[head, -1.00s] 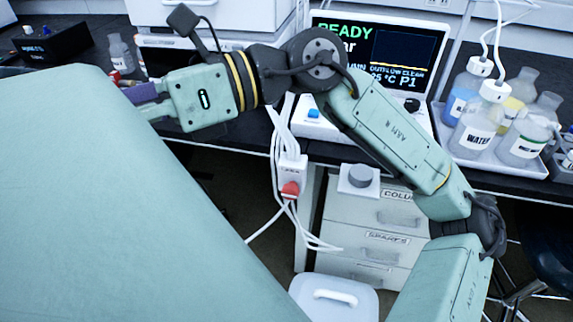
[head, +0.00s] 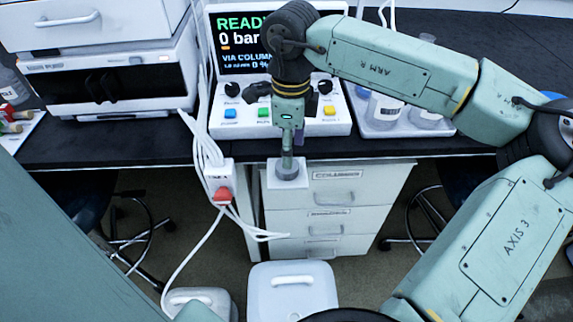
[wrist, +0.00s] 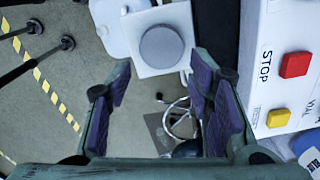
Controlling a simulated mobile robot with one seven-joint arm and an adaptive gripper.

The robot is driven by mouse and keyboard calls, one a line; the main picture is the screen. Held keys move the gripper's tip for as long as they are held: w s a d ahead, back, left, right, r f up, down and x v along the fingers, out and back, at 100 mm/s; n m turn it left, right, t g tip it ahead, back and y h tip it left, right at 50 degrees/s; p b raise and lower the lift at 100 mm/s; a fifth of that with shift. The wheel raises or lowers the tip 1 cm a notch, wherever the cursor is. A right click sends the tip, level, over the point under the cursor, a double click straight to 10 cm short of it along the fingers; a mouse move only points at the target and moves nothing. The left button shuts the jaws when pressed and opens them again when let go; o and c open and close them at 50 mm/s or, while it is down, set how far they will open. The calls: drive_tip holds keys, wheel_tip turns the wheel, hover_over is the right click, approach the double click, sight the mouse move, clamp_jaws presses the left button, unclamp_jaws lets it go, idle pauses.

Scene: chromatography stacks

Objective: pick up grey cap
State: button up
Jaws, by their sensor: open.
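The grey cap (wrist: 161,46) is a round disc on a white square block (wrist: 142,68). In the head view the cap (head: 287,173) and its block (head: 271,183) are at the front of the drawer unit, below the bench edge, partly hidden by my gripper. My gripper (head: 290,150) points down in front of the bench, just above the cap in the picture. In the wrist view my gripper (wrist: 158,80) is open, with purple pads and nothing between them. There the cap lies beyond the fingertips; the gap in depth is hard to tell.
The instrument with coloured buttons (head: 280,121) stands behind my gripper; its red STOP button (wrist: 295,64) is close right of the fingers. A lidded white bin (head: 293,292) is below.

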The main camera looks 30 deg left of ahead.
drive_tip(key=shift+a+f+p, duration=0.15)
drive_tip(key=shift+f+p, duration=0.65)
drive_tip(key=shift+f, duration=1.85)
drive_tip(key=c, duration=0.5)
